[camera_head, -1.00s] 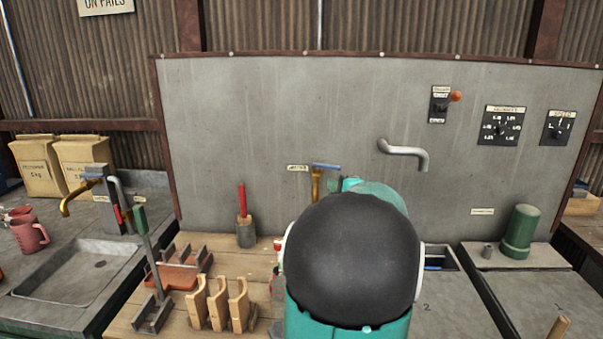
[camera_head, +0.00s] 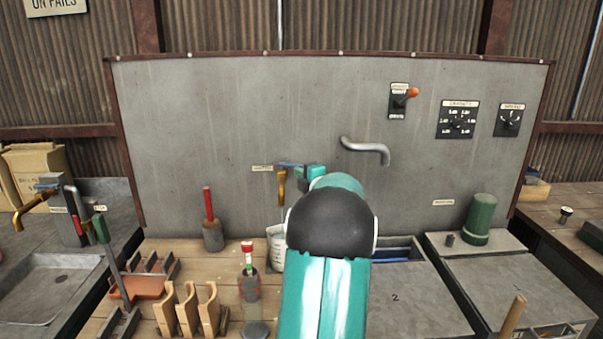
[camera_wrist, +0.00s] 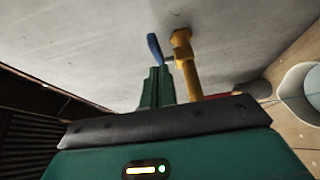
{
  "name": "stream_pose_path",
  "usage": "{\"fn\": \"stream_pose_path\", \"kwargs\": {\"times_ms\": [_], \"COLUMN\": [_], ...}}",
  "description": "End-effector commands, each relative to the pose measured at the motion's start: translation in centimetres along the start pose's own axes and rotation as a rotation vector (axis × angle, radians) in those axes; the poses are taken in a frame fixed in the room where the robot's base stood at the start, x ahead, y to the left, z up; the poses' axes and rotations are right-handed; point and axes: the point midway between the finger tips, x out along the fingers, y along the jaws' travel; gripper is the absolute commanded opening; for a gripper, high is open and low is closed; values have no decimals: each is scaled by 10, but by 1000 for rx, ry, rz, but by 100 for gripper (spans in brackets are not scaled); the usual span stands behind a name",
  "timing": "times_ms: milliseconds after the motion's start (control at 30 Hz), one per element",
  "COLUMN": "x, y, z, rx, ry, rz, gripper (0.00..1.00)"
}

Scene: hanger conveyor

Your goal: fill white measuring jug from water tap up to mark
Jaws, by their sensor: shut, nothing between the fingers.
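The white measuring jug (camera_head: 275,247) stands on the wooden bench below the brass tap (camera_head: 282,186), partly hidden by my arm. In the wrist view the jug (camera_wrist: 301,92) is cut off at the right edge, its open rim showing. The tap, with a blue lever (camera_head: 292,165), juts from the grey panel; the wrist view also shows the tap (camera_wrist: 186,62) and lever (camera_wrist: 154,46). My gripper (camera_wrist: 157,72) is shut and empty, its green fingertips close to the lever; I cannot tell if they touch. The water level and mark are not visible.
A bent grey pipe (camera_head: 368,150) sticks out of the panel to the right. A red-topped bottle (camera_head: 249,272), a red-handled tool (camera_head: 209,215) and wooden holders (camera_head: 187,312) stand left of the jug. A second tap (camera_head: 32,207) is over the sink at far left.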

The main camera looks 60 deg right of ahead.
Motion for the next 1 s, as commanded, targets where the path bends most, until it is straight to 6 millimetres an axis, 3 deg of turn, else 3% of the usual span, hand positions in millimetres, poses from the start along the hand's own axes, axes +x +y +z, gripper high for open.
{"fn": "stream_pose_path", "kwargs": {"times_ms": [167, 567, 1000], "x": [9, 10, 21], "y": [0, 0, -1], "z": [9, 11, 31], "rx": [1, 0, 0], "ry": [1, 8, 224], "rz": [0, 1, -1], "gripper": [0, 0, 0]}}
